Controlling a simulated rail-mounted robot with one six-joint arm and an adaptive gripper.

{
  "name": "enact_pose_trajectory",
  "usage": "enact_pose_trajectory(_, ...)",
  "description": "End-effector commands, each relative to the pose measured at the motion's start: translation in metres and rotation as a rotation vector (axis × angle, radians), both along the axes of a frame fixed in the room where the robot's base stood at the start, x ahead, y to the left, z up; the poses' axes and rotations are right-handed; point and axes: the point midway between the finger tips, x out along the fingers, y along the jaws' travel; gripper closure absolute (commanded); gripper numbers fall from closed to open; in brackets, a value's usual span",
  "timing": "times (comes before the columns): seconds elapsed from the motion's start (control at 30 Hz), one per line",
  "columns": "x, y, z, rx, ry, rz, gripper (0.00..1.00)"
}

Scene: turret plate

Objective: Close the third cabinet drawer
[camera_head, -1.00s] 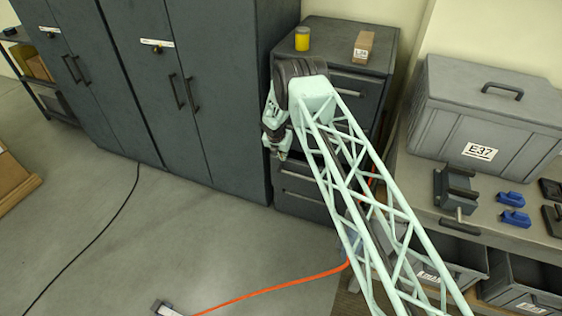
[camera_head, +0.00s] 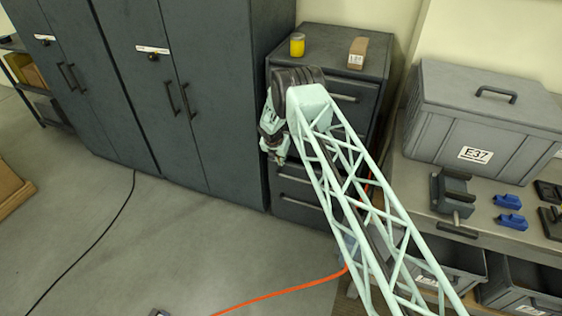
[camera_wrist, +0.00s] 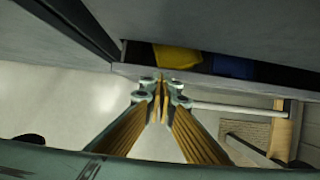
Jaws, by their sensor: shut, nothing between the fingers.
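The grey drawer cabinet (camera_head: 345,48) stands right of the tall cabinets in the head view, with my arm covering much of its front. Lower drawer fronts (camera_head: 298,190) show below my wrist. In the wrist view a drawer stands partly open, its grey front edge (camera_wrist: 215,84) crossing the picture. A yellow thing (camera_wrist: 178,58) and a dark blue thing (camera_wrist: 236,67) show in its gap. My gripper (camera_wrist: 162,82) is shut and empty, its tips at that edge; I cannot tell whether they touch. The head view does not show clearly which drawer is open.
A yellow can (camera_head: 297,44) and a small box (camera_head: 357,52) stand on the drawer cabinet. Tall dark cabinets (camera_head: 205,100) rise close on the left. A workbench with a grey case (camera_head: 480,125) is on the right. An orange cable (camera_head: 285,290) lies on the open floor.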

Motion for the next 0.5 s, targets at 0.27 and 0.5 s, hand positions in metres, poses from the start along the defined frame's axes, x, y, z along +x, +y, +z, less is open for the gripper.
enact_pose_trajectory(0.27,-0.018,0.005,0.001,0.0,0.0,0.0,1.0)
enact_pose_trajectory(0.5,-0.034,0.008,0.011,0.001,-0.002,-0.004,1.0)
